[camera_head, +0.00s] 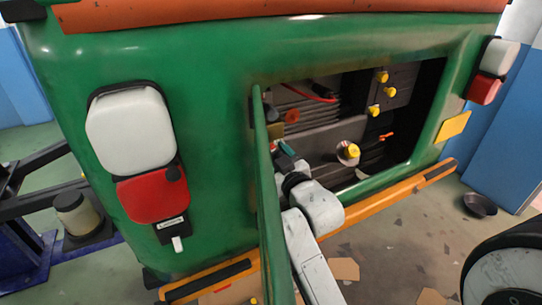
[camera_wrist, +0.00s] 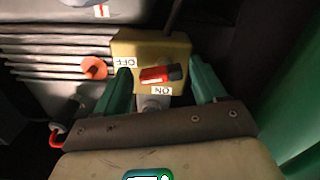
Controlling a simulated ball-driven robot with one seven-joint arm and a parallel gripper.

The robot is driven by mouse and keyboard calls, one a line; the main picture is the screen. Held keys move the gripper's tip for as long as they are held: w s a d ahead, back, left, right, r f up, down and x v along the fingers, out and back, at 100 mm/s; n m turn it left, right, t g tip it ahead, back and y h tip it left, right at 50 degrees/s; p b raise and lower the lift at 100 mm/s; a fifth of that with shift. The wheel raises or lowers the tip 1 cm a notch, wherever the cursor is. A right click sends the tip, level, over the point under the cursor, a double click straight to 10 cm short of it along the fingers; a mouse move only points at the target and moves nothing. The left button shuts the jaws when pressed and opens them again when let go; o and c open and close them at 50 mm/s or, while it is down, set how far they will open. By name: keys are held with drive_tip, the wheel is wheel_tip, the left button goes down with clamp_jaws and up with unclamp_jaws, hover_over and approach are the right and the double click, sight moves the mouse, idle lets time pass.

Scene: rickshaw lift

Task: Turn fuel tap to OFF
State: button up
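The fuel tap (camera_wrist: 124,45) shows in the wrist view as a yellow block with a red lever (camera_wrist: 157,75) that has a dark right end. The lever lies nearly level, tilted slightly up to the right. An upside-down OFF label is left of it and an upside-down ON label just below it. My gripper (camera_wrist: 161,73) is open, with one green finger left of the lever and one right of it. I see nothing held, and cannot tell whether a finger touches the lever.
An orange knob (camera_wrist: 94,68) is left of the tap. The open green door (camera_head: 267,200) stands close beside my arm. Yellow knobs (camera_head: 375,110) and a yellow-capped round part (camera_head: 348,153) are to the right inside the opening. An orange bumper (camera_head: 400,192) runs below.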

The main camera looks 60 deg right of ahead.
drive_tip(key=c, duration=0.8)
drive_tip(key=shift+f+m, duration=0.1)
drive_tip(key=shift+m, duration=1.4)
drive_tip(key=shift+c, duration=0.2)
drive_tip(key=o, duration=1)
drive_tip(key=shift+a, duration=0.1)
drive_tip(key=shift+o, duration=0.2)
drive_tip(key=b+v, duration=0.2)
drive_tip(key=v, duration=0.8)
drive_tip(key=shift+s+a, duration=0.25)
drive_tip(key=shift+s, duration=0.05)
